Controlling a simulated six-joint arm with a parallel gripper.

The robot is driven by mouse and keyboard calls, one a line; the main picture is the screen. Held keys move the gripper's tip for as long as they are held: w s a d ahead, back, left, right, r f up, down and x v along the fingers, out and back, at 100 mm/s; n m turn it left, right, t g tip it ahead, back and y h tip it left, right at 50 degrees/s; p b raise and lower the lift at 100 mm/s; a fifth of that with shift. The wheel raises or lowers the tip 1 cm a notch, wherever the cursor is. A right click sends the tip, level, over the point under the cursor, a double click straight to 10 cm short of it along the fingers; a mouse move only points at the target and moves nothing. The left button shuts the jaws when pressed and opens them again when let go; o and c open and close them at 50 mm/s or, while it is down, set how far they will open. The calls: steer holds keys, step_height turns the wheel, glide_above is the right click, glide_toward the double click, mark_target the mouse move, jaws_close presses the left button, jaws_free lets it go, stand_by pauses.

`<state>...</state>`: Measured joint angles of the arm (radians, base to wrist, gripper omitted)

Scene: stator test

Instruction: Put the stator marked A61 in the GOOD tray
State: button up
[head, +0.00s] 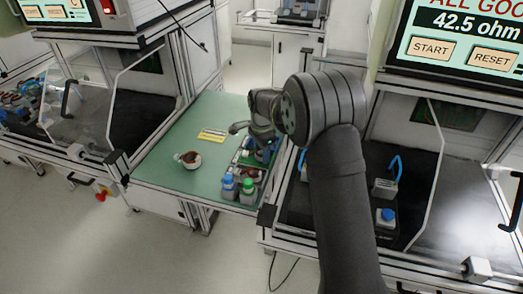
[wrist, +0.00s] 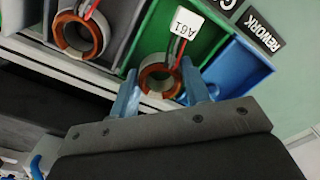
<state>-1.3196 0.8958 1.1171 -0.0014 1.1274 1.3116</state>
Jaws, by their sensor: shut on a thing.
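The stator marked A61 (wrist: 148,78) is a grey ring with copper windings, red and dark leads and a white tag (wrist: 187,22) reading A61. In the wrist view, my gripper (wrist: 160,70) is shut on it, with one blue finger on each side. The stator shows over the near end of a green tray (wrist: 150,38); I cannot tell if it touches the floor of it. A black label by this tray shows only part of a letter. In the head view, my gripper (head: 262,138) is over the trays, and my arm hides much of them.
A blue tray (wrist: 238,68) labelled REWORK lies right of the green one. A grey tray (wrist: 118,20) on the left holds another stator (wrist: 78,36). One more stator (head: 188,160) stands on the green table (head: 165,170).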

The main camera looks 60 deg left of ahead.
steer(key=shift+f, duration=0.45)
stand_by(0.3)
steer(key=o, duration=1.1)
step_height(320, 180, up, 18)
steer(key=shift+s+a+f, duration=0.1)
steer(key=shift+f, duration=0.15)
steer(key=shift+f, duration=0.1)
step_height(320, 180, down, 16)
steer(key=shift+r, duration=0.15)
stand_by(0.4)
